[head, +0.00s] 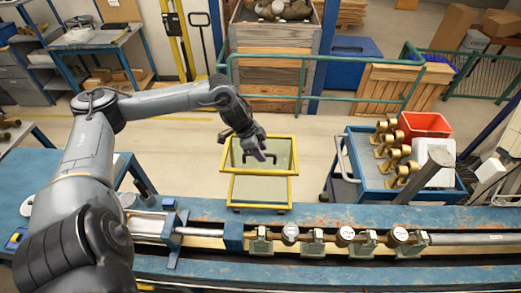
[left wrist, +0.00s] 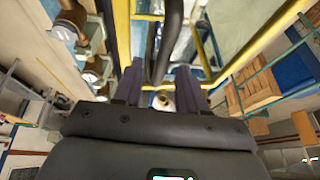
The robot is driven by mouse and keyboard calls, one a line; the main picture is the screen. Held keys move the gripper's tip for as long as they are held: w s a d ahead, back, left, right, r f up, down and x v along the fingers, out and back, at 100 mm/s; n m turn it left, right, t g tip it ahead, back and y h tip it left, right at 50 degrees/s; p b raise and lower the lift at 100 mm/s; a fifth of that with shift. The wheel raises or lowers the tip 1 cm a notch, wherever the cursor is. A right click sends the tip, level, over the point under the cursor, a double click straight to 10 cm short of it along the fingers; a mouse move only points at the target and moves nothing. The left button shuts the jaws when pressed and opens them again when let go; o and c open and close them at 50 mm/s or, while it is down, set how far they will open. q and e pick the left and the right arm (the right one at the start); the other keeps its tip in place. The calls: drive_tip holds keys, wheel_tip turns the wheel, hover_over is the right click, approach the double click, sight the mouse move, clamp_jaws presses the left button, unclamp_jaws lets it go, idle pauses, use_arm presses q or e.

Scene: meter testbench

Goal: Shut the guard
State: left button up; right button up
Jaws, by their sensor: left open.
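The guard (head: 240,173) is a yellow-framed clear panel behind the blue bench in the head view. Its upper framed part stands tilted above a lower clear, yellow-edged part (head: 258,190). A dark handle (head: 273,156) is on the upper part. My left gripper (head: 262,155) is at this handle. In the left wrist view my left gripper (left wrist: 162,88) has its two purple fingers apart. The dark bar of the handle (left wrist: 170,40) runs between or just beyond them; contact cannot be told. The yellow frame (left wrist: 250,55) crosses behind. My right gripper is not in view.
The blue bench (head: 330,272) carries a row of brass meters (head: 345,236) on a pipe. A blue cart (head: 352,178) with brass meters and a red bin (head: 424,124) stands to the right. A green rail (head: 330,95) and wooden crate (head: 270,45) stand behind.

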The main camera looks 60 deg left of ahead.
use_arm(q)
drive_tip(key=shift+f, duration=0.1)
clamp_jaws()
idle(0.3)
drive_tip(key=shift+d, duration=0.1)
